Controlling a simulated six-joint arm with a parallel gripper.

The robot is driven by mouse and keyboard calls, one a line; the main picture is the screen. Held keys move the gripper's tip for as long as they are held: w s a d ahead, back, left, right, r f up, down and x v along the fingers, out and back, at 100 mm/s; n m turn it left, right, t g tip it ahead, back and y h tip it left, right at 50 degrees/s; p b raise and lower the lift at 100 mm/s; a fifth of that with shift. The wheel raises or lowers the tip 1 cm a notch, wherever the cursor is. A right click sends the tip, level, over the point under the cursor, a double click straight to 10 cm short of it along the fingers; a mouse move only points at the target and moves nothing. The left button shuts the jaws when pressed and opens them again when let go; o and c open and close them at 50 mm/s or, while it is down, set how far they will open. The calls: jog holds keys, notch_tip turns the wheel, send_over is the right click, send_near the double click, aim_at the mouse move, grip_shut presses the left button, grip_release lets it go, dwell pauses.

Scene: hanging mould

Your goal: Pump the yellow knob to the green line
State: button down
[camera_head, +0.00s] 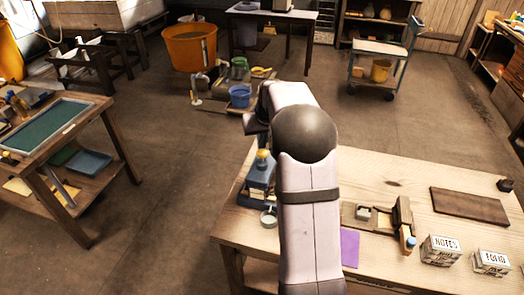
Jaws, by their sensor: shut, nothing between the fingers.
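The yellow knob (262,154) sits on top of a small blue device (260,178) at the near table's left end, just left of my arm. A round metal dish (268,218) is at the device's front. I cannot make out a green line; my arm hides the device's right side. My gripper (257,139) shows only as a dark part beyond my elbow, just above the knob in the picture. It is shut with nothing in it. Its fingertips are too small and covered to tell whether they touch the knob.
The near wooden table (390,175) also carries a purple sheet (349,248), a wooden fixture (400,222), a dark board (469,205) and two labelled boxes. A side table (105,130) stands left across open floor. A blue bucket (239,97) is behind.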

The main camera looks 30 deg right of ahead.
aim_at(262, 151)
jog(key=shift+f, duration=0.25)
jog(key=shift+s+f+b, duration=0.1)
jog(key=shift+f+b, duration=0.95)
jog(key=shift+f, duration=0.35)
jog(key=shift+r+p, duration=0.45)
jog(key=shift+r, duration=0.1)
jog(key=shift+r+p, duration=0.55)
jog(key=shift+f, duration=0.25)
dwell(0.7)
jog(key=shift+r, duration=0.15)
